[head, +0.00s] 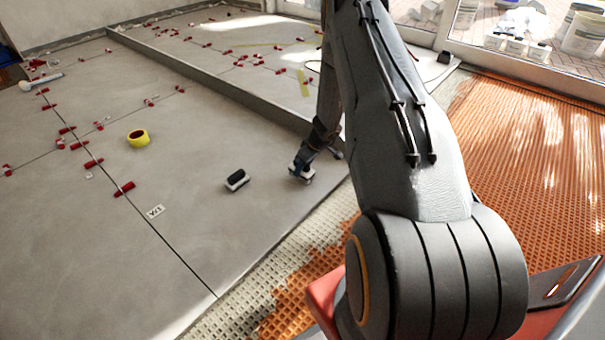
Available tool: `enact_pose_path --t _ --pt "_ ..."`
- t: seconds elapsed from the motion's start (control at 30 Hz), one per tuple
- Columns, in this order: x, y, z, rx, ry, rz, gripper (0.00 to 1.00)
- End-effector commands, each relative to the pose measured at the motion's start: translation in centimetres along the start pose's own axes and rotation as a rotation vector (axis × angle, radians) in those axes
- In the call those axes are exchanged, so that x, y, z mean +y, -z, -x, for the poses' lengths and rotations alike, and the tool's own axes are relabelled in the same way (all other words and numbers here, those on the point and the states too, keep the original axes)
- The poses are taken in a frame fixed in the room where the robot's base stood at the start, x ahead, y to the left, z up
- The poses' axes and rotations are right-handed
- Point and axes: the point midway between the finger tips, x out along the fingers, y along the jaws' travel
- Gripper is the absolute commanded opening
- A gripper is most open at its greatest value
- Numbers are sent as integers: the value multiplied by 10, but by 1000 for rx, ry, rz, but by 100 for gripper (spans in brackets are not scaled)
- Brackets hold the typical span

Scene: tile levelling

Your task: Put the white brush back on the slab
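My gripper (304,168) is at the end of my arm, low over the right part of the grey slab (190,235), near its front right edge. A small white thing, which looks like the white brush (296,172), shows at the fingers, and they appear shut on it. The fingers hide part of it, and I cannot tell whether it touches the slab. A black and white block (237,180) lies on the slab to the left of my gripper, apart from it.
A yellow tape roll (138,138) and several red levelling clips (124,188) are on the slab. A small marked label (155,211) lies near a joint. A raised edge (215,90) runs behind. Orange matting (530,160) is at the right. Bare slab surrounds the block.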

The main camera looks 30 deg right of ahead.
Motion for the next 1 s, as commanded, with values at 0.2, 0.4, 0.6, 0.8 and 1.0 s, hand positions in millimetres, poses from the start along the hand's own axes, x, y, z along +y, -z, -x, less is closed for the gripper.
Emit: enact_pose_path --t 0.2,0.4,0.6,0.8,1.0 --pt "1 -7 -19 1 -1 1 0" --pt "0 -7 -18 1 0 1 0" --pt "0 -8 -21 0 0 1 50" --pt "0 -8 -21 0 0 1 57" --pt "0 -7 -17 1 0 1 57"
